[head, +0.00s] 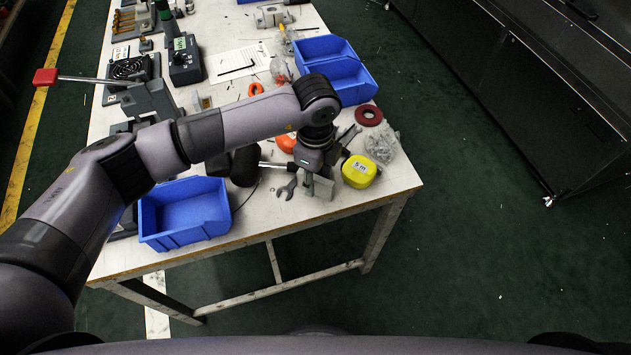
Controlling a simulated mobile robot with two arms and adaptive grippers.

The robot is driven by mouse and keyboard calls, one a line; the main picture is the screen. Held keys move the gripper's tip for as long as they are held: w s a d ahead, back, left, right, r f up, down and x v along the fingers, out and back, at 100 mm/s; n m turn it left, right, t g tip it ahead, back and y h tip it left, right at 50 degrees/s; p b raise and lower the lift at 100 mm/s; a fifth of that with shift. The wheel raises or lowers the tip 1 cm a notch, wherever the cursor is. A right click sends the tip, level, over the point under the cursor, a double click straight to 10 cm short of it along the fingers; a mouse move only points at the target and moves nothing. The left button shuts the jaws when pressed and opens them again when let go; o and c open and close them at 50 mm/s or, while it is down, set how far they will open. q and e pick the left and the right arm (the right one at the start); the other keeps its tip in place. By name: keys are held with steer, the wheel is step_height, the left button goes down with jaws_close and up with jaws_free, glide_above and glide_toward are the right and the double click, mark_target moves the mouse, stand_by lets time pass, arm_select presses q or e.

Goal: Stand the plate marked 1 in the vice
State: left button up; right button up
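The grey vice (150,100) stands on the left side of the workbench, partly hidden behind my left arm; a rod with a red end (45,77) sticks out to its left. I cannot make out a plate marked 1. My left gripper (319,188) points down over the near right part of the bench, well away from the vice. Something pale grey shows at its fingertips, but I cannot tell whether it is a finger or a held part. My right gripper is not in view.
On the workbench (290,218), an empty blue bin (190,213) stands near the front, with more blue bins (335,68) at the right edge. A wrench (288,187), yellow tape measure (359,171), red ring (368,115) and clear bag (381,145) surround the gripper.

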arm_select(q)
steer(key=shift+c, duration=0.4)
jaws_close()
